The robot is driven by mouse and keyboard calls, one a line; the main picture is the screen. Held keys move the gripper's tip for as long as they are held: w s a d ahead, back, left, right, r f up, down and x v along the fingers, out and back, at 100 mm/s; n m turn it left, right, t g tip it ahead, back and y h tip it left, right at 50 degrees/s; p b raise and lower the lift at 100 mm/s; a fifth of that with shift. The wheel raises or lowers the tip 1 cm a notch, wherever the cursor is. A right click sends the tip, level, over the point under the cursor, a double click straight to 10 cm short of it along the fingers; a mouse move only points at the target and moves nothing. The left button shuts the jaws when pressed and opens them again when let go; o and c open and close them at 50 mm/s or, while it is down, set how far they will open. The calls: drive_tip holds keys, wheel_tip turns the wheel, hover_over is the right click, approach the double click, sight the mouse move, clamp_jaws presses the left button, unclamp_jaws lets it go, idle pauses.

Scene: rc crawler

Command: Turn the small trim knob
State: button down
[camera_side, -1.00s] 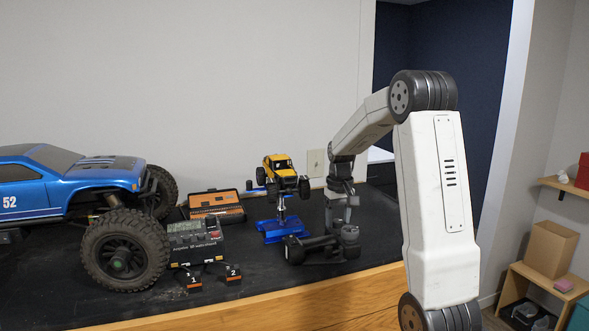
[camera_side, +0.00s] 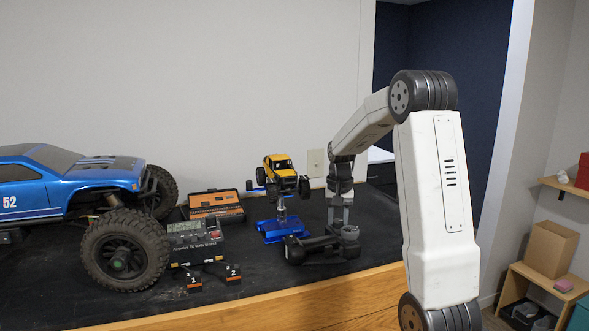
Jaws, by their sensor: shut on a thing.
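A dark handheld transmitter (camera_side: 318,246) lies on the black mat, in front of and to the right of the blue stand. My gripper (camera_side: 341,222) points straight down at the transmitter's right part. Its fingers are shut on the small trim knob, which is too small and too covered by the fingers to make out. The knob's angle cannot be told.
A blue stand (camera_side: 281,229) holding a yellow crawler (camera_side: 281,172) is close on the left. A charger-like box (camera_side: 195,240), an orange tool case (camera_side: 217,207) and a big blue truck (camera_side: 80,185) fill the left side. The table's wooden edge (camera_side: 300,297) is in front.

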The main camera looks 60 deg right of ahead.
sight(338, 221)
idle(0.4)
drive_tip(key=shift+c, duration=1.6)
unclamp_jaws()
drive_tip(key=shift+r, duration=3.95)
drive_tip(key=shift+r, duration=0.1)
